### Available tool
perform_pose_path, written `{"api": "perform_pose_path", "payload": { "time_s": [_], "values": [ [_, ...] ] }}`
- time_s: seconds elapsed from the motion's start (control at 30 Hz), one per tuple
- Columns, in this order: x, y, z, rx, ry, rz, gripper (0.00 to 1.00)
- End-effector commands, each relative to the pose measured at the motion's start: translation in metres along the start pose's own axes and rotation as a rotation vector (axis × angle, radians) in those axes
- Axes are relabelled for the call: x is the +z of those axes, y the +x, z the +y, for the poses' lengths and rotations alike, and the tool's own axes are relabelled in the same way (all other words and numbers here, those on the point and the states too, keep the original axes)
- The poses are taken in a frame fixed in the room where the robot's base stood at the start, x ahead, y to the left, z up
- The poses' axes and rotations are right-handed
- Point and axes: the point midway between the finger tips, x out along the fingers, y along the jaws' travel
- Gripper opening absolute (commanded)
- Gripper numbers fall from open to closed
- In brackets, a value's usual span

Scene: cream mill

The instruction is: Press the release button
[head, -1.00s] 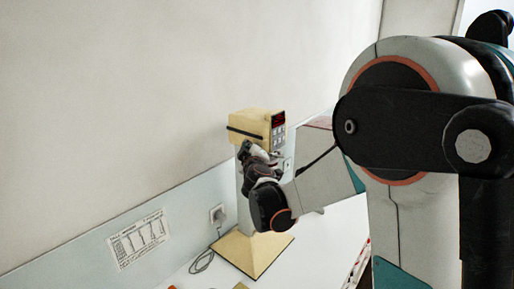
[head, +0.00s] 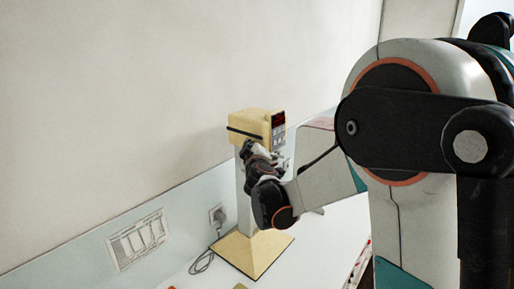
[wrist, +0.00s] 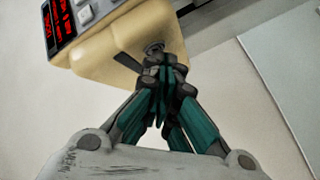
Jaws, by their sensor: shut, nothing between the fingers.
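The cream mill (head: 248,124) stands upright on a cream square base (head: 252,254), with a red-lit display (head: 278,119) and grey buttons (head: 279,132) on its head. The wrist view shows the cream head (wrist: 105,45), part of the display (wrist: 60,27) and grey buttons (wrist: 85,14). My gripper (wrist: 165,62) is shut and empty, its fingertips close to a round grey metal part (wrist: 153,47) at the head's edge. I cannot tell whether they touch. In the head view my gripper (head: 252,153) is just below the mill's head and hides part of it. I cannot tell which part is the release button.
A wall stands close behind the mill, with a socket and plug (head: 217,214), a loose cable (head: 202,262) and a printed sheet (head: 138,240). The white worktop (head: 322,235) is clear to the right of the base. My arm fills the right side.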

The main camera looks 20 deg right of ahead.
Motion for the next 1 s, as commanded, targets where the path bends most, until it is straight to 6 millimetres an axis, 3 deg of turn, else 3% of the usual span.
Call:
{"api": "perform_pose_path", "payload": {
  "time_s": [1.0],
  "values": [
    [-0.006,-0.009,-0.007,0.000,0.000,-0.001,0.00]
  ]
}}
